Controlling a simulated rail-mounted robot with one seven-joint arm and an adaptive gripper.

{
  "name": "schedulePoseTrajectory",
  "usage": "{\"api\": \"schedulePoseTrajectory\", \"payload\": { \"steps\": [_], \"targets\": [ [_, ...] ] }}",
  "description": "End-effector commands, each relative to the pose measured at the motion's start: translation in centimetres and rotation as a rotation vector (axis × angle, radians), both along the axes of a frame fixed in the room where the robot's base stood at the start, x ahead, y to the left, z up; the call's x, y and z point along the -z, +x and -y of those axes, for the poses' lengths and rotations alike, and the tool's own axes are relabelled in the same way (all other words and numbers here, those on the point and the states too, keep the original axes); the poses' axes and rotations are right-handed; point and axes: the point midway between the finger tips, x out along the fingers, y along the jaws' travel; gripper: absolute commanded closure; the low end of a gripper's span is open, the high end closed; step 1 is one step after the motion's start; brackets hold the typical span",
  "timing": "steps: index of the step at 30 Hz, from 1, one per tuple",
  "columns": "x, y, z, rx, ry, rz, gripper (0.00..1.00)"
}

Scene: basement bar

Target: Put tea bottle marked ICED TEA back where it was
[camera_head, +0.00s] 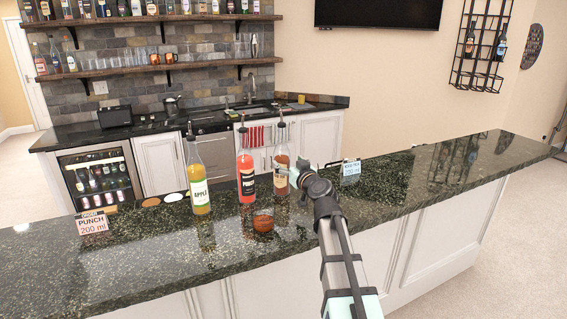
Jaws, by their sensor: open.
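A bottle of amber-brown liquid (281,151) with a dark pourer stands upright on the dark stone counter (420,185). Its label is partly hidden by my gripper and too small to read, so I cannot confirm that it says ICED TEA. My gripper (291,176) is open at the right side of this bottle, at label height. I cannot tell whether the fingers are around it or only beside it. A red bottle (246,168) stands just left of it, and a yellow bottle marked APPLE (200,172) stands farther left.
A small round brown object (263,222) sits in front of the bottles. Flat round pieces (173,197) lie left of the APPLE bottle. The counter's right part is clear.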

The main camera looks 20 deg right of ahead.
Motion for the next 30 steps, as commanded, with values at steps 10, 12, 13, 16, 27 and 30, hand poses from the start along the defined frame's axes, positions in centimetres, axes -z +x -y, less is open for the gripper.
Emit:
{"api": "schedulePoseTrajectory", "payload": {
  "steps": [10,12,13,16,27,30],
  "targets": [
    [0.2,-5.8,0.9,0.0,0.0,0.0,0.15],
    [0.2,-6.2,1.0,0.001,-0.001,0.0,0.15],
    [0.2,-6.4,1.1,0.001,-0.001,0.0,0.15],
    [0.1,-6.6,1.1,0.001,0.0,0.0,0.15],
    [0.0,-6.6,1.1,0.0,0.0,-0.001,0.15],
    [0.0,-6.6,1.1,0.0,0.0,-0.001,0.15]
  ]
}}
